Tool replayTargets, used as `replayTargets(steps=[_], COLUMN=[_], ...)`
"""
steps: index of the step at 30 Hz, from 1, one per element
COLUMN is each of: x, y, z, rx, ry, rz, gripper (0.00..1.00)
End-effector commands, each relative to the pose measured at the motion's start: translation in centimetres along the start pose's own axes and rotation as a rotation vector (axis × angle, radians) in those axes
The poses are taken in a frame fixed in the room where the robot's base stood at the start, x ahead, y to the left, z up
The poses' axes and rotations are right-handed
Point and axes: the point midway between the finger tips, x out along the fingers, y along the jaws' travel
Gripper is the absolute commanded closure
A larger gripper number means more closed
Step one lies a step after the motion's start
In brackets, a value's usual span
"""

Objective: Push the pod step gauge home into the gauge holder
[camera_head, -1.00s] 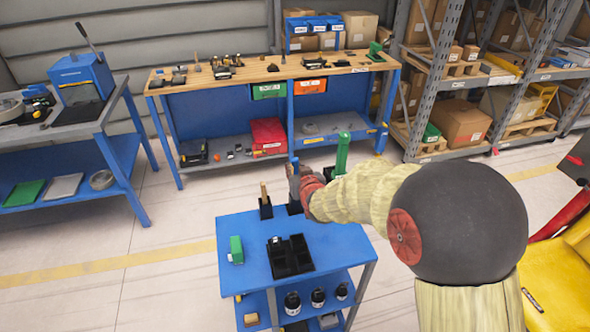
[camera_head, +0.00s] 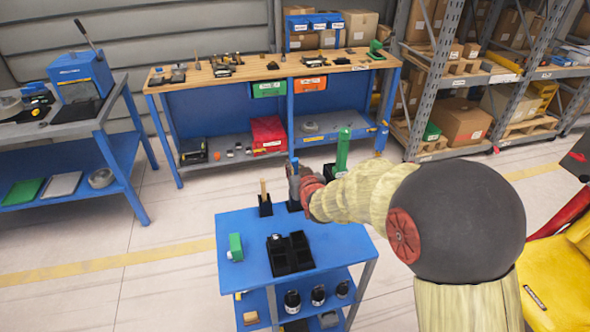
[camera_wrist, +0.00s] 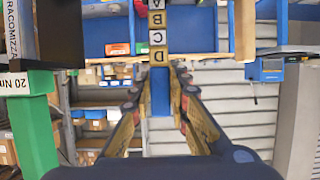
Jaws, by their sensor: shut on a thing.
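My gripper (camera_head: 298,182) is over the back edge of the blue cart, shut on the pod step gauge. The gauge (camera_head: 294,168) shows in the head view as a narrow blue-grey upright piece at my fingers. In the wrist view its blue body (camera_wrist: 160,100) lies between the two fingers (camera_wrist: 160,82), with lettered steps marked A, B, C, D (camera_wrist: 157,38) beyond the fingertips. The black gauge holder (camera_head: 294,206) stands on the cart just below my gripper, partly hidden by it. I cannot tell how deep the gauge sits in it.
A black holder with a wooden-handled piece (camera_head: 264,198) stands left of the gauge. A tall green piece (camera_head: 343,150) stands close on the right, also near in the wrist view (camera_wrist: 35,135). The blue cart top (camera_head: 235,222) carries a black tray (camera_head: 290,262) and green block (camera_head: 236,247).

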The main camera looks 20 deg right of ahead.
Motion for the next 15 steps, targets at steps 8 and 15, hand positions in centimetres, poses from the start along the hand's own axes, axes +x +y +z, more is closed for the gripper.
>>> replayTargets(steps=[8, 15], x=[0.22, 0.37], y=[0.0, 0.0], z=[0.47, 0.87], rx=[0.0, 0.0], ry=[0.001, 0.001], rz=[0.0, 0.0], gripper=[1.0, 1.0])
